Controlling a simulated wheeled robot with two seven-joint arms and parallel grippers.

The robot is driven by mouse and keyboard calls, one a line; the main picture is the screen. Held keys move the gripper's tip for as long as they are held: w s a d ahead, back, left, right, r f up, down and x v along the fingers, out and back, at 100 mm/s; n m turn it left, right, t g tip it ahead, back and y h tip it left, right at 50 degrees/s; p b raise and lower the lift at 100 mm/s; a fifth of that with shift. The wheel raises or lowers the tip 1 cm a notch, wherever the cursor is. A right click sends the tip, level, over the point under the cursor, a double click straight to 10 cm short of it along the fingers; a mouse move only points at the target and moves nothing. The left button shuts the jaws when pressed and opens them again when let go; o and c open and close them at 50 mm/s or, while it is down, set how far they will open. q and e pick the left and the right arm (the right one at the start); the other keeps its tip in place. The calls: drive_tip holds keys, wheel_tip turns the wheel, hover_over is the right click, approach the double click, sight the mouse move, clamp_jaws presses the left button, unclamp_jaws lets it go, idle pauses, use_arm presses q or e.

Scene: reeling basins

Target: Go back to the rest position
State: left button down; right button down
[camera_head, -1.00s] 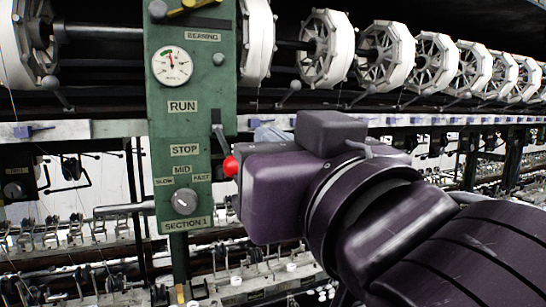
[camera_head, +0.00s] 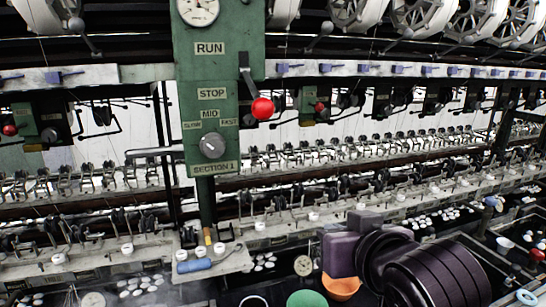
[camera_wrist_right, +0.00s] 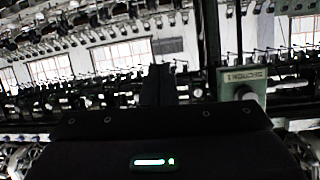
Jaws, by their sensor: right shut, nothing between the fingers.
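My right gripper (camera_wrist_right: 160,85) shows in the right wrist view with its dark fingers together and nothing between them. In the head view, my purple right wrist (camera_head: 340,253) is low at right of centre, over the basin area, and hides its fingertips. It is clear of the green control panel (camera_head: 208,110). The panel also shows upside down at the right of the wrist view (camera_wrist_right: 243,85). My left gripper is not in view.
An orange bowl (camera_head: 341,287) is partly behind my right wrist, with a green bowl (camera_head: 307,299) to its left. A blue-handled tool (camera_head: 194,265) lies on a ledge (camera_head: 232,262) below the panel. Rows of thread guides and white reels run across the machine behind.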

drive_tip(key=s+d+f+g+h, duration=0.1)
drive_tip(key=s+d+f+g, duration=0.15)
drive_tip(key=f, duration=0.85)
drive_tip(key=s+d+f+g+h, duration=0.1)
drive_tip(key=s+d+f+g, duration=0.15)
drive_tip(key=f, duration=0.85)
drive_tip(key=s+d+f+g+h, duration=0.1)
drive_tip(key=s+d+f+g, duration=0.15)
drive_tip(key=s+f, duration=0.35)
drive_tip(key=s+d+f+g, duration=0.25)
drive_tip(key=s+f, duration=0.25)
drive_tip(key=f, duration=0.4)
wheel_tip(320, 180, down, 28)
drive_tip(key=s+f+g, duration=0.1)
drive_tip(key=s, duration=0.1)
drive_tip(key=s+d+f+g, duration=0.1)
drive_tip(key=s+d+f, duration=0.2)
drive_tip(key=s+f, duration=1.4)
drive_tip(key=shift+s+n, duration=0.4)
drive_tip(key=shift+s, duration=0.1)
drive_tip(key=shift+f, duration=0.1)
